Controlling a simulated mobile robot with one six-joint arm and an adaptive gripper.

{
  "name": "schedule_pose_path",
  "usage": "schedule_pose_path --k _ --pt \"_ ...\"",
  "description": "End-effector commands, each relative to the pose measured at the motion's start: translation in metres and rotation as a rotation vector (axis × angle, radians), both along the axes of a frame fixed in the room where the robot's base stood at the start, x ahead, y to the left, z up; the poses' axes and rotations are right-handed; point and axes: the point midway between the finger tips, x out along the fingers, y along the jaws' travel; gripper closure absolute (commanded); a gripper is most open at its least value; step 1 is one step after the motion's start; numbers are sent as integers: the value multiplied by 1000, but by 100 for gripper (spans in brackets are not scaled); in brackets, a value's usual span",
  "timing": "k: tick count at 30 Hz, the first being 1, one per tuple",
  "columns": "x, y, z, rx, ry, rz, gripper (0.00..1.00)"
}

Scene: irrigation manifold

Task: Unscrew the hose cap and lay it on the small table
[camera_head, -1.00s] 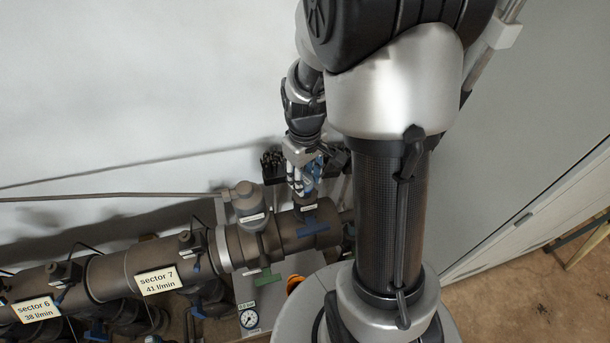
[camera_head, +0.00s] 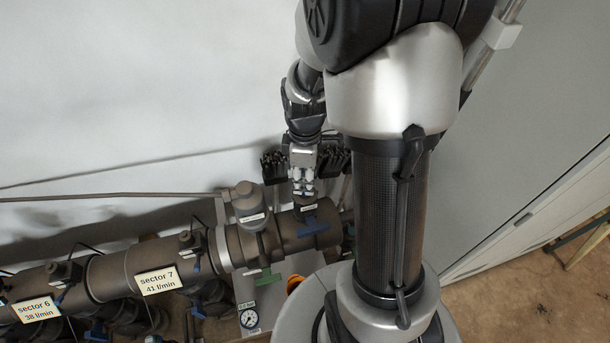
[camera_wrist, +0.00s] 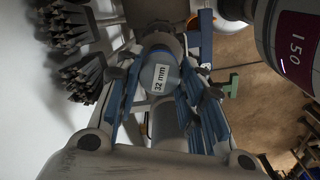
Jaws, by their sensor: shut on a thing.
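The hose cap (camera_wrist: 172,80) shows in the wrist view as a round, blue-grey end with a white "32 mm" label. My gripper (camera_wrist: 157,92) is shut on it, with blue-padded fingers on its left and right sides. In the head view my gripper (camera_head: 303,192) points down at the right end of the large brown pipe, just above a blue handle (camera_head: 314,229). The cap is not clear there, and the wrist view does not show whether its thread is still engaged. I cannot make out the small table for certain.
The brown manifold pipe (camera_head: 120,270) runs left with labelled sectors. A pressure gauge (camera_head: 249,318), a green handle (camera_head: 268,278) and an orange part (camera_head: 295,284) lie below the pipe end. Dark bristly bundles (camera_head: 273,165) stand close beside my gripper. A wall is behind.

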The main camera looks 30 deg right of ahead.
Motion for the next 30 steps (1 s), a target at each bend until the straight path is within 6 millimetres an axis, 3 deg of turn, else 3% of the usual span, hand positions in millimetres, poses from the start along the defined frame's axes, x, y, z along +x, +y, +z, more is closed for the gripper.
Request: schedule_pose_path --k 11,19,30 --pt "0 0 -1 0 1 54 98" --pt "0 0 -1 1 1 356 98" --pt "0 0 7 1 1 345 98"
